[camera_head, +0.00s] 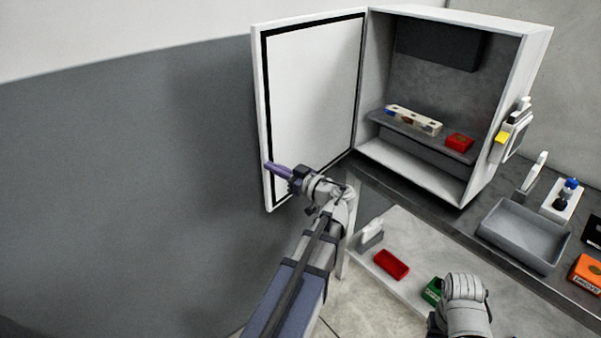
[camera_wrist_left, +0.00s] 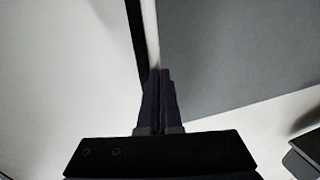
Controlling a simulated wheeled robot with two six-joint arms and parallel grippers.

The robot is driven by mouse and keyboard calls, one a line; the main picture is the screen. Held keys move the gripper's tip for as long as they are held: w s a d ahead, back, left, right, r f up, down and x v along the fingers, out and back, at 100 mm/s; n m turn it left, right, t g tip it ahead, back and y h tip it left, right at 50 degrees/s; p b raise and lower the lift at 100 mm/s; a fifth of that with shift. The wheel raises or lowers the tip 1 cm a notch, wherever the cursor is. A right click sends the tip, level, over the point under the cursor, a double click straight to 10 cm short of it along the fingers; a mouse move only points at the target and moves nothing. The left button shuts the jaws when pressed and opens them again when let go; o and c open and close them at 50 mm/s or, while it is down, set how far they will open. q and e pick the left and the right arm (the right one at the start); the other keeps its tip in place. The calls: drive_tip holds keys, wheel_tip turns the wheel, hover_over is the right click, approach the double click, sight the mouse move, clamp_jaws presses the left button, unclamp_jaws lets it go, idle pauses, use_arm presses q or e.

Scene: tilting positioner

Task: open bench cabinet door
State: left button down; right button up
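The bench cabinet (camera_head: 520,75) stands on the bench with its front open. Its white door (camera_head: 312,90), with a black seal around the inner panel, is swung wide to the left. My left gripper (camera_head: 277,170) is at the lower part of the door's free edge, on the inner-face side. In the left wrist view the two dark fingers (camera_wrist_left: 159,98) are together, with no clear gap, over the white door edge (camera_wrist_left: 151,35). Whether they touch the door cannot be told. My right gripper does not show.
Inside the cabinet are a pale holder (camera_head: 412,120) and a red box (camera_head: 459,142) on a shelf. A grey tray (camera_head: 522,235) and an orange box (camera_head: 587,272) are on the bench at right. A red block (camera_head: 391,265) and a green box (camera_head: 433,290) lie lower down.

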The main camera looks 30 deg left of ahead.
use_arm(q)
drive_tip(key=a, duration=0.7)
drive_tip(key=shift+w+a, duration=0.15)
drive_tip(key=shift+w, duration=0.2)
drive_tip(key=shift+s, duration=0.1)
approach(262, 161)
drive_tip(key=s, duration=0.2)
drive_tip(key=shift+s+d+f, duration=0.1)
drive_tip(key=shift+d+f, duration=0.15)
drive_tip(key=shift+d, duration=0.1)
